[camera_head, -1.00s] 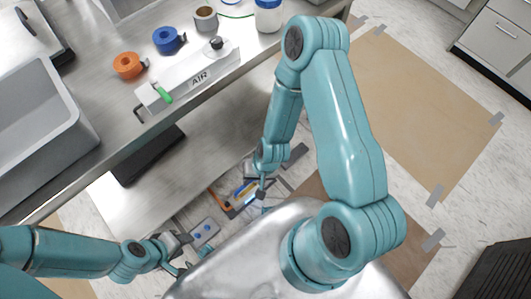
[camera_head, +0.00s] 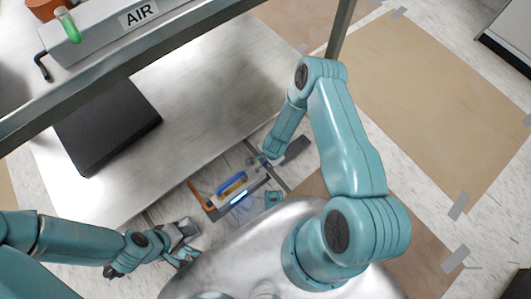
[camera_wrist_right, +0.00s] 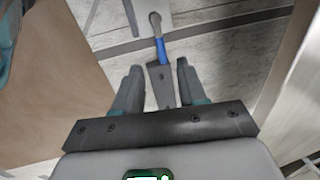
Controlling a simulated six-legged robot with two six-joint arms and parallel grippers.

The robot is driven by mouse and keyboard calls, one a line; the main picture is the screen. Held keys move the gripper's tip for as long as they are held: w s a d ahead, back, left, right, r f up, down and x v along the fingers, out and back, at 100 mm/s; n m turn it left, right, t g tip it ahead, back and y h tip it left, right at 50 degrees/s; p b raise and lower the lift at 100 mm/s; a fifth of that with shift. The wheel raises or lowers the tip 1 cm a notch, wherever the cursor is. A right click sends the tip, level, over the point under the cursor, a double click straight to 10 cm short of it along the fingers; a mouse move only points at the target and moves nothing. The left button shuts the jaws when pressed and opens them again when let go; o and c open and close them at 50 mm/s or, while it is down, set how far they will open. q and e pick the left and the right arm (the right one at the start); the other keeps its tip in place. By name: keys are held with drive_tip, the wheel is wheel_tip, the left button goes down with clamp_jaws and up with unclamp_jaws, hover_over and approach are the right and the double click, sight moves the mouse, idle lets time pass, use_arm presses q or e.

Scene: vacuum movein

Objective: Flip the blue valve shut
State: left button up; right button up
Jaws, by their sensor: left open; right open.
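In the right wrist view, a blue valve handle (camera_wrist_right: 161,49) runs from a round pivot on a light grey plate toward my gripper. My right gripper (camera_wrist_right: 156,68) is open, with one finger on each side of a dark grey block below the handle. The handle's tip lies about level with the fingertips; I cannot tell contact. In the head view, a blue bar (camera_head: 231,184) lies low beside an orange strip; I cannot tell whether it is the same handle. My left gripper (camera_head: 187,243) is open and low at the left, apart from the blue bar.
A steel bench (camera_head: 110,72) with a grey AIR box (camera_head: 100,30) and green lever (camera_head: 69,27) overhangs at the upper left. A black slab (camera_head: 105,125) lies on its lower shelf (camera_head: 190,95). Taped brown board (camera_head: 420,90) covers floor at the right.

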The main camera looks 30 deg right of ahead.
drive_tip(key=f+b, duration=0.1)
drive_tip(key=f, duration=0.1)
drive_tip(key=w+f+b, duration=0.1)
drive_tip(key=f, duration=0.2)
drive_tip(key=f+b, duration=0.1)
drive_tip(key=f, duration=0.2)
drive_tip(key=shift+w+a, duration=0.15)
drive_tip(key=shift+w, duration=0.15)
clamp_jaws()
